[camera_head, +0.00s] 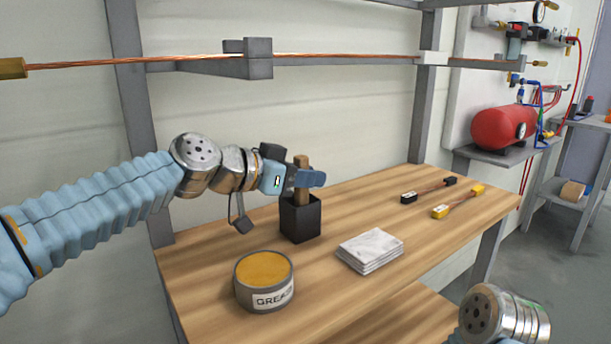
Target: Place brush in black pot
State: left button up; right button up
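The black pot (300,220) is a square, open-topped box standing upright on the wooden table. The brush (301,190) is held upright with its wooden handle pointing up. My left gripper (304,179) has its fingers around the handle just above the pot and appears shut on it. The brush's lower end goes down to the pot's mouth and is hidden there; I cannot tell how deep it sits or whether it touches the pot. My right gripper is out of view; only part of my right arm shows at the bottom right.
A grease tin (264,281) stands at the table's front left, and a stack of white cloths (370,250) lies right of the pot. Two short cable pieces, black-ended (429,190) and yellow-ended (459,201), lie farther right. A copper strand (150,60) runs above. The table's right front is clear.

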pick_arm(q)
jog(key=o, duration=0.4)
jog(key=b+v, duration=0.3)
jog(key=v, duration=0.9)
jog(key=shift+r, duration=0.1)
